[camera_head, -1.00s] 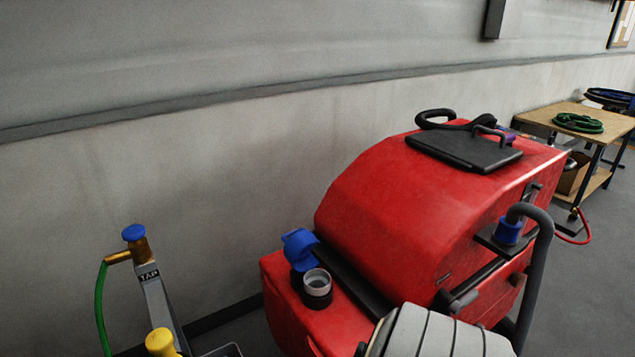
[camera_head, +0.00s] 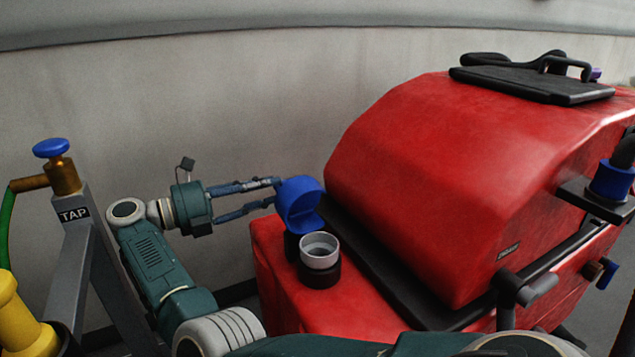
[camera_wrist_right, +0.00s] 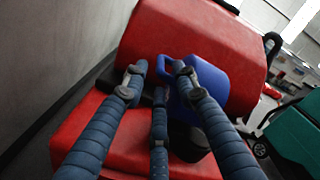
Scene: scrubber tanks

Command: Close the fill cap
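The blue fill cap (camera_head: 302,207) stands hinged open, tilted up beside the grey filler neck (camera_head: 319,252) on the red scrubber's low front deck. The neck's round mouth is uncovered. My right gripper (camera_head: 276,192) reaches in from the left of the cap, with its fingers spread and pointing at the cap's outer side. In the right wrist view the blue cap (camera_wrist_right: 208,88) lies just ahead of the fingertips, partly behind one finger. I cannot tell whether a finger touches it. My left gripper is not in view.
The red tank body (camera_head: 450,170) rises right behind the cap. A tap post (camera_head: 75,215) with a blue knob and green hose stands at the left, near a yellow object (camera_head: 20,320). A grey wall runs behind. A hose with a blue collar (camera_head: 612,180) is at the right.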

